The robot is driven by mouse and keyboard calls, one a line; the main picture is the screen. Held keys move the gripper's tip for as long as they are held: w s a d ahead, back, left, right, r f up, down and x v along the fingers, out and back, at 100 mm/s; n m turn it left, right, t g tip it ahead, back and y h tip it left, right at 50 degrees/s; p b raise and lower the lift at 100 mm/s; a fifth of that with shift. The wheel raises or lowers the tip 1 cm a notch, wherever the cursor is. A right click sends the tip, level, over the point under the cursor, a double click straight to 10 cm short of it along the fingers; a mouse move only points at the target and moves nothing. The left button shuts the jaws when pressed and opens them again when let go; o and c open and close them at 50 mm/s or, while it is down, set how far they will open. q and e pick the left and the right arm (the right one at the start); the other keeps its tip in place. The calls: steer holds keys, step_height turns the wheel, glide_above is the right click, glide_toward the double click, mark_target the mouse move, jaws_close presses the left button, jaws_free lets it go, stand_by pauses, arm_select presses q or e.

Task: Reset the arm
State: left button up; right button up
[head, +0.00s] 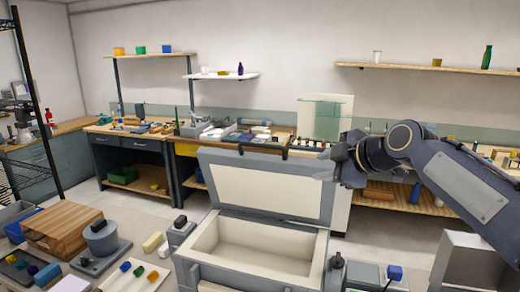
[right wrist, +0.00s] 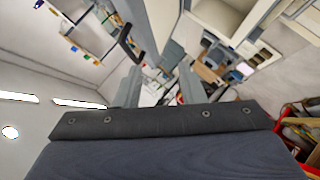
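My right arm comes in from the right in the head view. Its gripper (head: 338,160) hangs in the air beside the upper right corner of the raised lid (head: 262,186) of a grey box (head: 258,243). In the right wrist view the two fingers of the right gripper (right wrist: 160,82) stand apart with nothing held between them. The lid's black handle shows along its top edge in the head view. I cannot tell whether the gripper touches the lid. My left gripper is not in view.
The open box has a pale, empty-looking inside. A wooden crate (head: 62,230), a grey pot (head: 101,238) and a tray with coloured pieces (head: 133,275) stand at the left front. Behind are workbenches (head: 140,138) with tools, and wall shelves (head: 420,68).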

steer(key=s+d+f+m+g+h, duration=0.1)
steer(key=s+d+f+m+g, duration=0.1)
steer(key=s+f+m, duration=0.7)
steer(key=s+d+f+m+g+h+b, duration=0.1)
steer(key=s+d+f+m+g+h, duration=0.1)
steer(key=s+f+m, duration=0.8)
steer(key=s+f, duration=0.4)
steer(key=s, duration=0.3)
steer(key=s+d+f, duration=0.1)
steer(key=s+f, duration=0.3)
steer(key=s, duration=0.4)
steer(key=shift+s+d+g, duration=0.2)
steer(key=shift+d+g, duration=0.05)
steer(key=shift+g, duration=0.05)
